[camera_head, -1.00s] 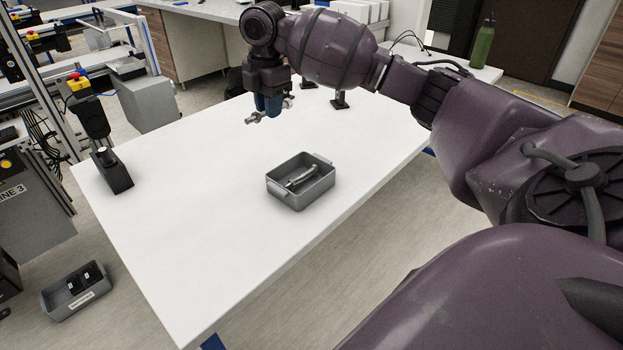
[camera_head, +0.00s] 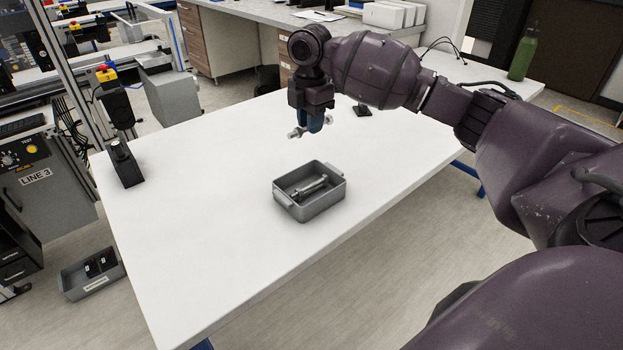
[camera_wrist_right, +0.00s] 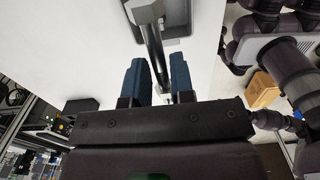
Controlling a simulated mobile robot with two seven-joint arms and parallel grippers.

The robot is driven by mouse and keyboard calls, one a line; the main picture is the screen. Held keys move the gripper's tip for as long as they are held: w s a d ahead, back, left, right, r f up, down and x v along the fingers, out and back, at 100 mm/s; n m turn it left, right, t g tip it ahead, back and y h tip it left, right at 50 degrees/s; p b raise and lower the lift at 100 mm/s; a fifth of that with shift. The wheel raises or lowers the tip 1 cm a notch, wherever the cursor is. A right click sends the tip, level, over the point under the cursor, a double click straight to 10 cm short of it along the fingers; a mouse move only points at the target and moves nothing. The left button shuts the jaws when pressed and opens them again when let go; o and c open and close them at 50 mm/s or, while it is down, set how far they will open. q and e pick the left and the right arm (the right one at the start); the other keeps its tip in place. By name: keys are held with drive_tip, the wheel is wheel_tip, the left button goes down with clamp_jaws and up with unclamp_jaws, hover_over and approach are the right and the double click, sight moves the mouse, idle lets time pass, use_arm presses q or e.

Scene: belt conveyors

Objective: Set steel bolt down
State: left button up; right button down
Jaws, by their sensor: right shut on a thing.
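My right gripper (camera_head: 314,128) is above the white table, with its blue fingers pointing down. It is shut on a steel bolt (camera_head: 297,133), whose ends stick out on both sides. In the right wrist view the bolt (camera_wrist_right: 152,45) runs between the blue fingers (camera_wrist_right: 158,82), its head at the top. A grey tray (camera_head: 319,208) on the table holds another steel bolt (camera_head: 310,187) lying inside. In the head view the held bolt appears behind and above the tray, apart from it. Part of the tray (camera_wrist_right: 176,18) shows beyond the bolt in the right wrist view. My left gripper is out of view.
The white table (camera_head: 200,240) is mostly clear around the tray. A dark device (camera_head: 125,163) stands at its left edge and a small black stand (camera_head: 362,110) behind the gripper. A green bottle (camera_head: 524,53) stands at the far right. A grey bin (camera_head: 92,275) is on the floor.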

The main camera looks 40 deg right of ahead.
drive_tip(key=b, duration=0.1)
approach(311, 185)
drive_tip(key=shift+a+f, duration=0.1)
wheel_tip(311, 185, down, 6)
drive_tip(key=shift+r+b, duration=0.25)
drive_tip(key=shift+b, duration=0.2)
drive_tip(key=shift+f, duration=0.25)
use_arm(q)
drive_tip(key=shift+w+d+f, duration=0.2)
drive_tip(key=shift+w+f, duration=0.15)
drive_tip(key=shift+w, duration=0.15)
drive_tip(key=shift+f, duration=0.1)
use_arm(e)
drive_tip(key=shift+f, duration=0.45)
drive_tip(key=c, duration=1)
unclamp_jaws()
